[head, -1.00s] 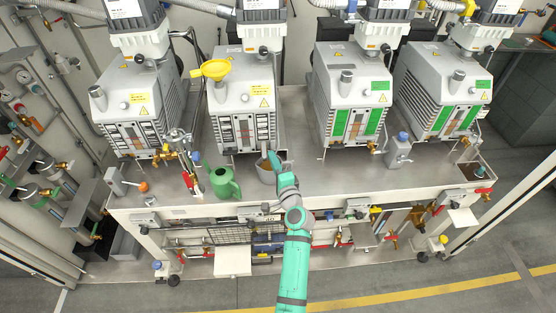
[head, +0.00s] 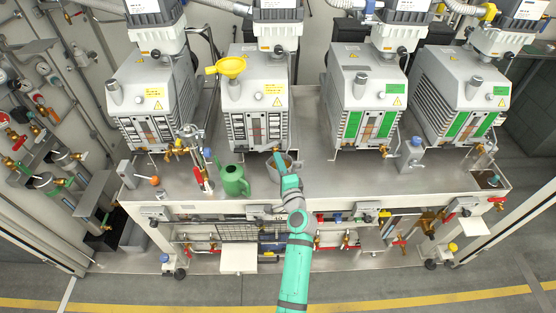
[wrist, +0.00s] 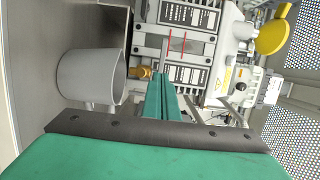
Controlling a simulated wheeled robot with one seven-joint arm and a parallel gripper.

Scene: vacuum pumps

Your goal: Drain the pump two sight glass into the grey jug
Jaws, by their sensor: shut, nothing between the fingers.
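Pump two (head: 252,100) is the grey pump second from left, with a yellow funnel on top. Its sight glass (wrist: 177,44), between two red marks, is on the front panel in the wrist view. A brass drain valve (wrist: 146,71) sits below it. The grey jug (wrist: 88,78) stands upright under the pump front, beside the valve; in the head view the jug (head: 270,168) is partly hidden by my arm. My gripper (wrist: 161,75) is shut and empty, its fingertips right by the valve. I cannot tell if they touch it. The liquid level is not readable.
A green watering can (head: 233,181) stands left of the jug on the metal bench (head: 330,180). Other pumps flank pump two.

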